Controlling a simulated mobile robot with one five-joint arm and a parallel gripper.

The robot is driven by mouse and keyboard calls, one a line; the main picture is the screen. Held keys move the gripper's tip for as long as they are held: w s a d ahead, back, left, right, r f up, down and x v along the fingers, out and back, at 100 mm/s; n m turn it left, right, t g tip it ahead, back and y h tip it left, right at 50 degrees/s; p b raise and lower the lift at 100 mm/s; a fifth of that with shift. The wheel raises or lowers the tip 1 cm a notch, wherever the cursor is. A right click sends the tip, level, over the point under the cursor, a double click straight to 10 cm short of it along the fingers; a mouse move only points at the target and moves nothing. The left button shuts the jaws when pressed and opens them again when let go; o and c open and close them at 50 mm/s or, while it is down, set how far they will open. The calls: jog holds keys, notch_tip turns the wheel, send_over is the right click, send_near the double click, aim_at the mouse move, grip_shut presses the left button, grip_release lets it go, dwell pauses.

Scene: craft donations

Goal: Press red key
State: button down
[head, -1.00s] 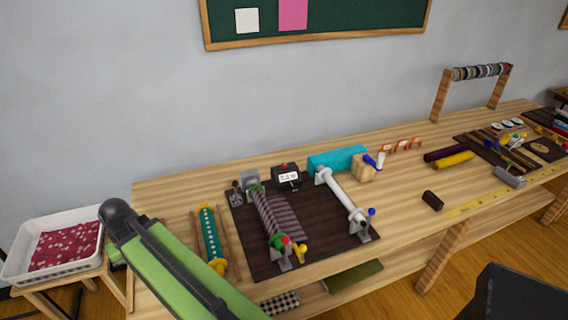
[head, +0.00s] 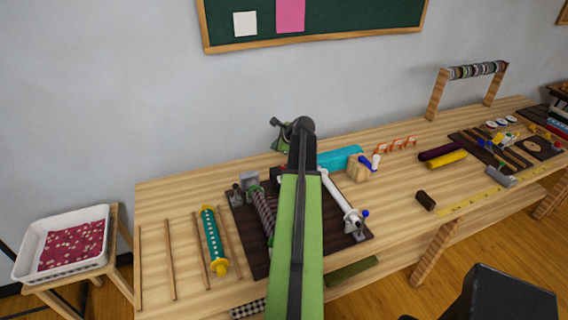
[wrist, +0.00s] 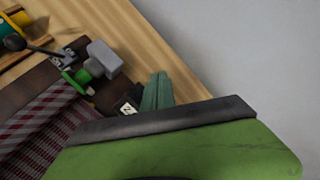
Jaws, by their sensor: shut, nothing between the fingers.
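A small black counter box (head: 278,174) with a white display stands at the back of the dark board. In the head view my arm covers most of it, and I cannot make out a red key clearly. The wrist view shows part of the box with its display (wrist: 128,108), beside and partly behind my gripper. My gripper's (wrist: 158,80) two greenish fingers are together and empty, close to the box in that picture. Whether they touch it cannot be told.
The dark board (head: 243,232) carries a striped cloth roller (head: 263,208) and a white roller (head: 340,198). A grey block (wrist: 104,56) is near my gripper. Wooden sticks lie left.

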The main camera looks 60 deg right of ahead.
aim_at(284, 167)
jog(key=s+d, duration=0.1)
jog(key=s+d+m, duration=0.1)
jog(key=d, duration=0.1)
jog(key=shift+s+r+h, duration=0.2)
jog(key=shift+r+h, duration=0.1)
jog(key=shift+r, duration=0.1)
jog(key=shift+a+f, duration=0.1)
jog(key=shift+f, duration=0.05)
notch_tip(284, 167, down, 8)
jog(key=b, duration=0.8)
jog(key=shift+f+b, duration=0.25)
jog(key=shift+b, duration=0.1)
dwell(1.0)
jog(key=shift+w+f+b, duration=0.1)
jog(key=shift+f+b, duration=0.35)
jog(key=shift+f+b, duration=0.45)
dwell(0.5)
jog(key=shift+r, duration=0.15)
jog(key=shift+r+p, duration=0.8)
jog(key=shift+p, duration=0.1)
